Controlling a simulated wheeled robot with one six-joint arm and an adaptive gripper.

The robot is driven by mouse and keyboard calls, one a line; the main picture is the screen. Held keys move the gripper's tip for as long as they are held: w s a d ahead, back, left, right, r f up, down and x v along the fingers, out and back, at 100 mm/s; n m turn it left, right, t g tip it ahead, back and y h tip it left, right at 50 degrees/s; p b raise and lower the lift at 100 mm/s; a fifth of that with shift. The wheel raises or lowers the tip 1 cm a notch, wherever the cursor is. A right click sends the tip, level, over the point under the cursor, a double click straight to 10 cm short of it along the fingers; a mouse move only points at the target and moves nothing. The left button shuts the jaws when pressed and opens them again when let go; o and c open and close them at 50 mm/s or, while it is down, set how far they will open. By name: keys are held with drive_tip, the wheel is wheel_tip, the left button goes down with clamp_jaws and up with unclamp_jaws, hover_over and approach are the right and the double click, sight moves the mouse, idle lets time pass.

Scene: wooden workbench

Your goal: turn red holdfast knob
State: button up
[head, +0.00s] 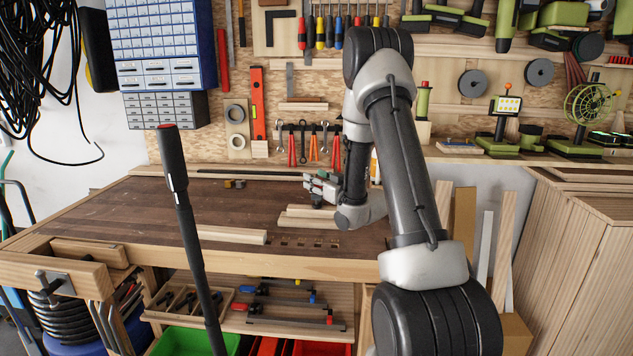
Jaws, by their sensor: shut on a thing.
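My gripper (313,186) is low over the back middle of the wooden workbench (130,207), reached from the right by my arm. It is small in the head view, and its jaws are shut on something. A tiny reddish patch shows at the jaws, which fits the red holdfast knob. The knob's shape and the rest of the holdfast are too small or hidden to make out. I cannot tell how far the knob is turned.
Wooden boards (310,217) lie just below and beside my gripper. A pale wood strip (232,235) lies near the front edge. Tools hang on the wall behind. The bench's left part is mostly clear.

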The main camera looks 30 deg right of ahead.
drive_tip(key=m+h, duration=0.3)
drive_tip(key=h, duration=0.1)
drive_tip(key=m+g+h, duration=0.1)
drive_tip(key=m+h, duration=0.2)
drive_tip(key=h, duration=0.2)
drive_tip(key=shift+w+a, duration=0.1)
drive_tip(key=m+g+h, duration=0.3)
drive_tip(key=h, duration=0.1)
drive_tip(key=m+g+h, duration=0.3)
drive_tip(key=h, duration=0.1)
drive_tip(key=m+g+h, duration=0.1)
drive_tip(key=m+g, duration=0.1)
drive_tip(key=g, duration=0.1)
drive_tip(key=m+g+h, duration=0.1)
drive_tip(key=m+g, duration=0.1)
drive_tip(key=g, duration=0.1)
drive_tip(key=m+g+h, duration=0.1)
drive_tip(key=m+g, duration=0.1)
drive_tip(key=g, duration=0.1)
drive_tip(key=shift+d+m+h, duration=0.25)
drive_tip(key=shift+m+h, duration=0.15)
drive_tip(key=m+g, duration=0.2)
drive_tip(key=g, duration=0.2)
drive_tip(key=m+g+y, duration=0.1)
drive_tip(key=m+g, duration=0.2)
drive_tip(key=g, duration=0.1)
drive_tip(key=shift+s+g, duration=0.2)
drive_tip(key=shift+g, duration=0.1)
drive_tip(key=shift+m+g+y, duration=0.3)
drive_tip(key=shift+m, duration=0.1)
